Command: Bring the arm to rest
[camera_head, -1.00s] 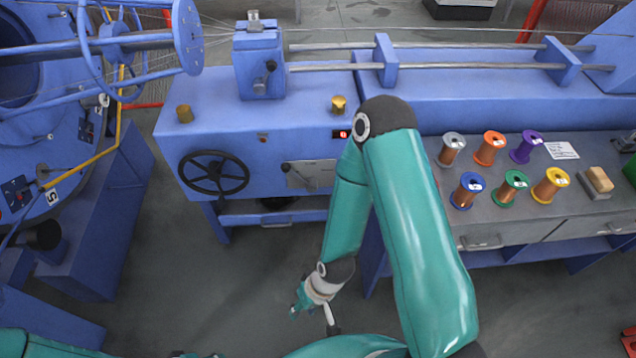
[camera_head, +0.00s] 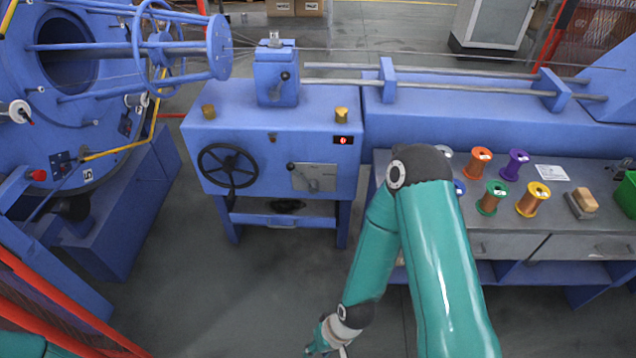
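My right arm (camera_head: 440,250), teal with dark joints, stands folded in front of the bench, its elbow high. Its forearm slopes down and left. My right gripper (camera_head: 330,349) hangs low over the bare floor, in front of the machine and apart from it. The bottom picture edge cuts it off, so I cannot tell how its fingers stand, and no held thing shows. Only a teal piece of my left arm (camera_head: 30,345) shows in the bottom left corner. My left gripper is out of view.
The blue strander (camera_head: 275,110) with a black handwheel (camera_head: 228,166) stands behind. A grey bench (camera_head: 480,215) with several coloured spools, a sponge-like block (camera_head: 584,201) and a green bin (camera_head: 627,194) is right. Red bars (camera_head: 60,310) cross lower left. The floor (camera_head: 230,300) between is clear.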

